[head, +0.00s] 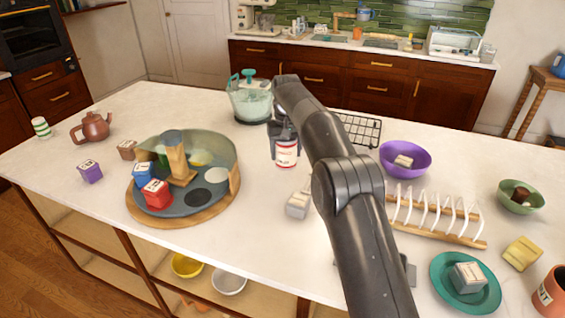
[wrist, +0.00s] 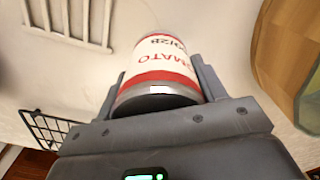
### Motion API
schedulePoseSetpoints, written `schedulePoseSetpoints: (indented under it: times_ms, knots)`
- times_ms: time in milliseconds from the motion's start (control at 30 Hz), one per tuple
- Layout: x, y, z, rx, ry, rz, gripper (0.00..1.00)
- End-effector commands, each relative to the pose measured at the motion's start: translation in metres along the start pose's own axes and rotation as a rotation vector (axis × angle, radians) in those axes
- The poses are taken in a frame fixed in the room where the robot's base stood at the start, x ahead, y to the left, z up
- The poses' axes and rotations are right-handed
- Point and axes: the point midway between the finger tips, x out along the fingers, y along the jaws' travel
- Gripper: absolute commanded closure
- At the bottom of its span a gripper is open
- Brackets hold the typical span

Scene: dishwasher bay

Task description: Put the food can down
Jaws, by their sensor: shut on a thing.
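The food can (head: 286,153) is a red and white cylinder; in the wrist view its label on the can (wrist: 162,58) reads "TOMATO". My gripper (head: 284,140) is shut on it, with one finger on each side of the can in the wrist view (wrist: 160,85). In the head view the can looks upright, over or on the white counter (head: 255,200). I cannot tell whether its base touches the counter. My arm hides part of the counter to the right of the can.
A round wooden turntable (head: 180,217) with coloured boxes stands left of the can. A teal-lidded container (head: 250,100) is behind it, and a grey-white box (head: 297,205) is in front. A dark wire rack (head: 360,129), purple bowl (head: 405,158) and toast rack (head: 437,220) are to the right.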

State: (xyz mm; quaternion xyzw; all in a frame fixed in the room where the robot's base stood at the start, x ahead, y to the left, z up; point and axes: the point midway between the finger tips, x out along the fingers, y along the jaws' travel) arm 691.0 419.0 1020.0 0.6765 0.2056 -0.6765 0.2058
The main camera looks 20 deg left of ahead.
Motion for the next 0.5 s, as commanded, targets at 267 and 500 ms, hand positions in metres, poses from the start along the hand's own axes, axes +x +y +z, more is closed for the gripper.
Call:
schedulePoseSetpoints:
  times_ms: [267, 500]
  knots:
    - [0.011, -0.01, -0.006, 0.002, 0.001, 0.0, 0.74]
    - [0.043, -0.01, -0.006, 0.001, -0.001, 0.0, 0.74]
